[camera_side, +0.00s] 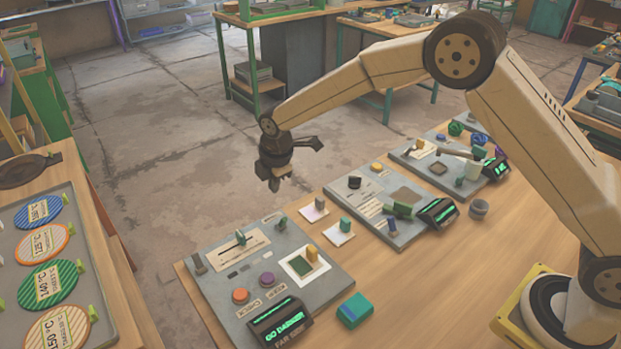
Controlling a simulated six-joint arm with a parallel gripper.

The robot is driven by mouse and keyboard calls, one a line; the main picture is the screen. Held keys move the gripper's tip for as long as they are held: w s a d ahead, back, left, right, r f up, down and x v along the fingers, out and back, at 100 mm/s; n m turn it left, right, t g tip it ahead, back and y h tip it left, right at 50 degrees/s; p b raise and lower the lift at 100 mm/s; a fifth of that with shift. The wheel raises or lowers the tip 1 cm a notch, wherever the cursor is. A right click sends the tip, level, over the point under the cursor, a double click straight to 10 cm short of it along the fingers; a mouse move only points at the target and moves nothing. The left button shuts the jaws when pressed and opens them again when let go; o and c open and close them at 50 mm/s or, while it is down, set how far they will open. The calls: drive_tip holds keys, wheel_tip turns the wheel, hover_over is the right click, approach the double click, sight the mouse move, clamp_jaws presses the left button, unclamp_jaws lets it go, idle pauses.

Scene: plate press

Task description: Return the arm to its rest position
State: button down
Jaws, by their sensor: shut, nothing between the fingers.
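My gripper (273,180) hangs pointing down at the end of my outstretched arm, in the middle of the side view. Its fingers are together and nothing shows between them. It is in the air, above and behind the far edge of the wooden table (470,255), and seems to touch nothing. The nearest grey panel (325,275) lies below it. This panel carries a slider, an orange button (241,296), a purple button (267,279), a small green plate on a white square, and a lit display (280,322).
More grey panels (350,205) (412,163) with displays stand along the table to the right. Small blocks on white squares (339,232) sit between panels. A teal block (355,310) lies in front. At left, a tray (95,270) holds several labelled discs. Bare table lies right of the panels.

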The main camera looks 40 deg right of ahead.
drive_tip(key=s+d+r+m, duration=0.1)
drive_tip(key=s+d+m, duration=0.3)
drive_tip(key=s, duration=0.5)
drive_tip(key=s+d+r+m, duration=0.1)
drive_tip(key=s+d+m, duration=0.4)
drive_tip(key=s+m, duration=0.3)
drive_tip(key=s+d+r+m, duration=0.2)
drive_tip(key=s+d+m, duration=0.3)
drive_tip(key=s, duration=0.5)
drive_tip(key=shift+s+m, duration=0.4)
drive_tip(key=shift+m, duration=0.1)
